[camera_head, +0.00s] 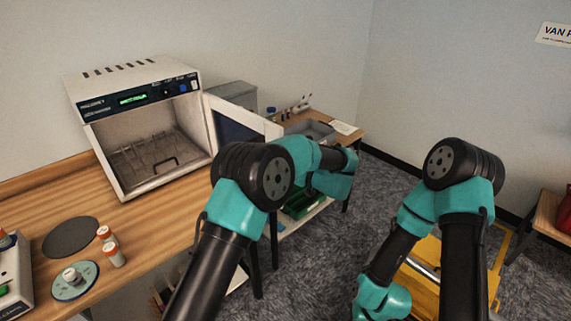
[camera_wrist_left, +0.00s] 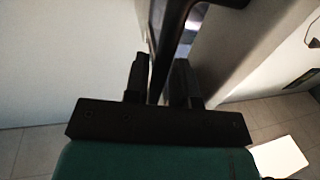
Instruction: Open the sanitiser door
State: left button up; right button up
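The sanitiser (camera_head: 133,80) is a white box with a dark control panel and a lit green display, on the wooden bench at the left. Its front is open, and its chamber (camera_head: 150,160) with a wire rack shows. The door (camera_head: 272,131) is swung out to the right, with a dark window, partly hidden behind my left arm. My left gripper is hidden in the head view. In the left wrist view my left gripper (camera_wrist_left: 160,78) has its fingers close on either side of the dark door handle (camera_wrist_left: 178,22). My right gripper is outside both views.
A grey box (camera_head: 231,96) stands behind the door. A yellow cart (camera_head: 425,290) is near my right arm.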

pick_arm(q)
jog(key=v, duration=1.7)
